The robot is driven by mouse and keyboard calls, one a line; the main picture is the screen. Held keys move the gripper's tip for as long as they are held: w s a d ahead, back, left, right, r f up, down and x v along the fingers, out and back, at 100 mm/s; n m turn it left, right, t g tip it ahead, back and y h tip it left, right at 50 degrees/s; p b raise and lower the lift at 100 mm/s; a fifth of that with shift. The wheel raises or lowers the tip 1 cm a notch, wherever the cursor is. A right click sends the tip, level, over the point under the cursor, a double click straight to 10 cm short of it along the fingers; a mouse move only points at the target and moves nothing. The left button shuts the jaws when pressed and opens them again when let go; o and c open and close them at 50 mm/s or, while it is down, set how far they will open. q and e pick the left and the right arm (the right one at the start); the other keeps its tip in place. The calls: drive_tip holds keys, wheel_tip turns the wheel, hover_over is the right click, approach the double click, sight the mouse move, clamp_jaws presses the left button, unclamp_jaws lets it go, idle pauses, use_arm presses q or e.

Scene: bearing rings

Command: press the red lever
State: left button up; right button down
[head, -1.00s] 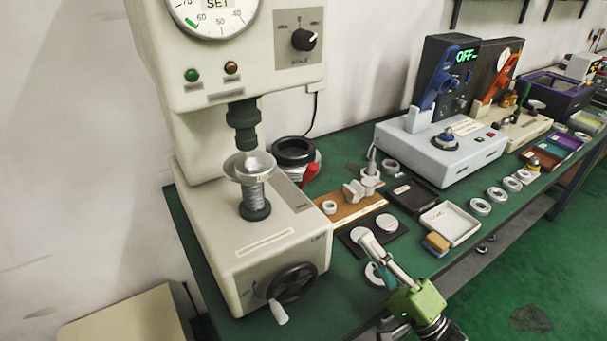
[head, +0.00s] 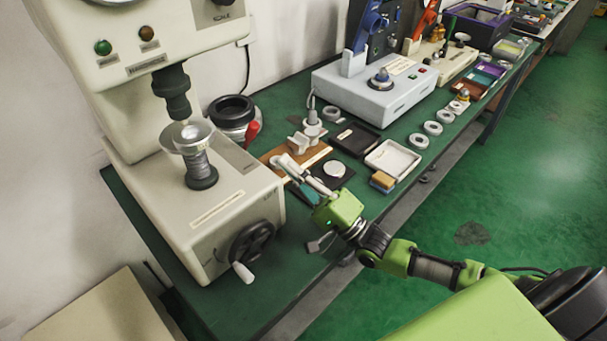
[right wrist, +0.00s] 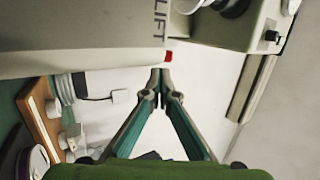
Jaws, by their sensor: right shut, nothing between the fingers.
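The red lever (head: 251,131) sticks out on the far right side of the cream tester (head: 215,205), near the black-rimmed spool. In the right wrist view, the red lever tip (right wrist: 168,56) shows just beyond the fingertips, at the edge of the tester body. My right gripper (head: 285,162) is shut and empty. It reaches over the bench, beside the tester's right side and near the wooden board, apart from the lever in the head view. Its closed fingertips (right wrist: 160,86) point toward the red tip; whether they touch it I cannot tell. My left gripper is out of view.
A wooden board (head: 318,155) with white fittings stands near the gripper. The handwheel (head: 252,243) projects from the tester's front. A black-rimmed spool (head: 232,112) sits behind the lever.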

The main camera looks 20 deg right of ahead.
sight(245, 146)
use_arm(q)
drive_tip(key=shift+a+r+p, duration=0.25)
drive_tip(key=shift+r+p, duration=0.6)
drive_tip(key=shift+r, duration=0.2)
use_arm(e)
drive_tip(key=x, duration=0.6)
drive_tip(key=shift+w+a+r, duration=0.15)
drive_tip(key=shift+w+a, duration=0.05)
drive_tip(key=shift+w, duration=0.05)
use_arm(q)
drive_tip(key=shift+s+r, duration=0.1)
use_arm(e)
drive_tip(key=shift+r, duration=0.1)
